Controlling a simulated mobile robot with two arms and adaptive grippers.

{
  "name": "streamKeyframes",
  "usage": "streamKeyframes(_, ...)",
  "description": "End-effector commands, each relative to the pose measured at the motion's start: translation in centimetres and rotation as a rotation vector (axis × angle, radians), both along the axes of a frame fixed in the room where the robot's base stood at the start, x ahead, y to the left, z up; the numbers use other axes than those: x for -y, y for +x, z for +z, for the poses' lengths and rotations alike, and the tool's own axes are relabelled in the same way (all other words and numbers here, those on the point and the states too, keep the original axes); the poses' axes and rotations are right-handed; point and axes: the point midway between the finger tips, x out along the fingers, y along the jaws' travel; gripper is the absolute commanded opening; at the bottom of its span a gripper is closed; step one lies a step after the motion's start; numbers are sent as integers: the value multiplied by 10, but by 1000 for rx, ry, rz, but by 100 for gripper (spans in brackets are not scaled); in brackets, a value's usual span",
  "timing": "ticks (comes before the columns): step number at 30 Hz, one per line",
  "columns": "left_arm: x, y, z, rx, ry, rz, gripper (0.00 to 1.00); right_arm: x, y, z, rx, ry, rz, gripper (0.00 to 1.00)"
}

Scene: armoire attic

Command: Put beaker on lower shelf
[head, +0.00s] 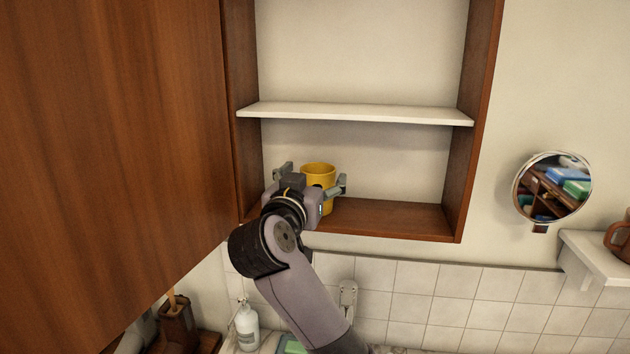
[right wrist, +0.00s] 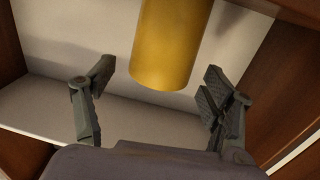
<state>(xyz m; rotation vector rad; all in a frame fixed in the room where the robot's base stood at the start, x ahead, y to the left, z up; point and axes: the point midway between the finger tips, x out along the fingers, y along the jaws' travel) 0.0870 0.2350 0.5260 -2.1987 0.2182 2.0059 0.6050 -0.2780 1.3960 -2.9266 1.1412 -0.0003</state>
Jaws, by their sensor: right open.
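A yellow beaker (head: 318,172) is upright at the lower brown shelf (head: 390,218) of the open wall cabinet, toward its left side. Its base is partly hidden by my gripper, so contact with the shelf is not clear. My right gripper (head: 312,180) is in front of the beaker, with its open fingers to either side. In the right wrist view, the yellow beaker (right wrist: 172,45) lies between and beyond the open fingertips (right wrist: 158,77), with a gap on each side. My left gripper is out of view.
A white upper shelf (head: 355,114) runs above the beaker. A large wooden panel (head: 110,130) fills the left side. A round mirror (head: 552,187) hangs on the right. A white bottle (head: 247,327) stands below. The lower shelf's right part is clear.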

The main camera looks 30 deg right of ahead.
Motion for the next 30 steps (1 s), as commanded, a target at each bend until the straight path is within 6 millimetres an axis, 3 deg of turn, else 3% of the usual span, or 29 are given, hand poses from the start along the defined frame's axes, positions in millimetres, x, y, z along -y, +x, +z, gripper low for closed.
streamKeyframes(9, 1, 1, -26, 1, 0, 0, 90, -47, -50, -4, 3, 4, 5, 76)
streamKeyframes(15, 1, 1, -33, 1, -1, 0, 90, -67, -73, -2, 2, 2, 2, 76)
streamKeyframes(30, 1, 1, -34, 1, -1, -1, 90, -74, -81, -1, -1, 1, 0, 76)
